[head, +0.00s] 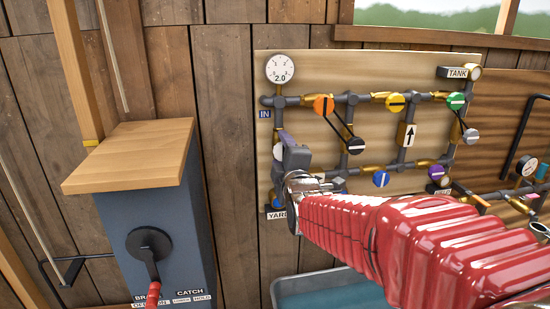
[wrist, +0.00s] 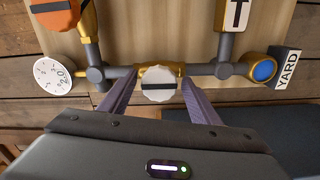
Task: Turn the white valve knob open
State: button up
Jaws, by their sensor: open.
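The white valve knob (wrist: 158,78) is round with a dark stripe, on a brass valve in a grey pipe run. In the wrist view its stripe lies roughly along the pipe. My gripper (wrist: 158,86) is open, with one finger at each side of the knob. Narrow gaps seem to show, but I cannot tell whether either finger touches it. In the head view my gripper (head: 284,138) is at the left pipe of the panel, and the knob (head: 278,152) is mostly hidden behind it.
A pressure gauge (head: 281,68) and an orange knob (head: 323,105) are above. A blue knob (wrist: 264,71) by the YARD label (wrist: 288,72) is close by. More coloured knobs and pipes fill the panel at right. A wood-topped cabinet (head: 128,155) stands at left.

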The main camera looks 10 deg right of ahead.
jog(key=s, duration=1.3)
jog(key=shift+s, duration=0.4)
jog(key=s+f+m+g, duration=0.3)
jog(key=f+m+g, duration=0.15)
jog(key=f, duration=0.25)
jog(key=s+f+m+g, duration=0.3)
jog(key=f+m, duration=0.2)
jog(key=f, duration=0.2)
jog(key=s+f+m+g, duration=0.2)
jog(key=s+m+g, duration=0.3)
jog(key=s, duration=0.9)
jog(key=shift+s+d+m, duration=0.3)
jog(key=shift+d+m, duration=0.15)
jog(key=shift+m, duration=0.3)
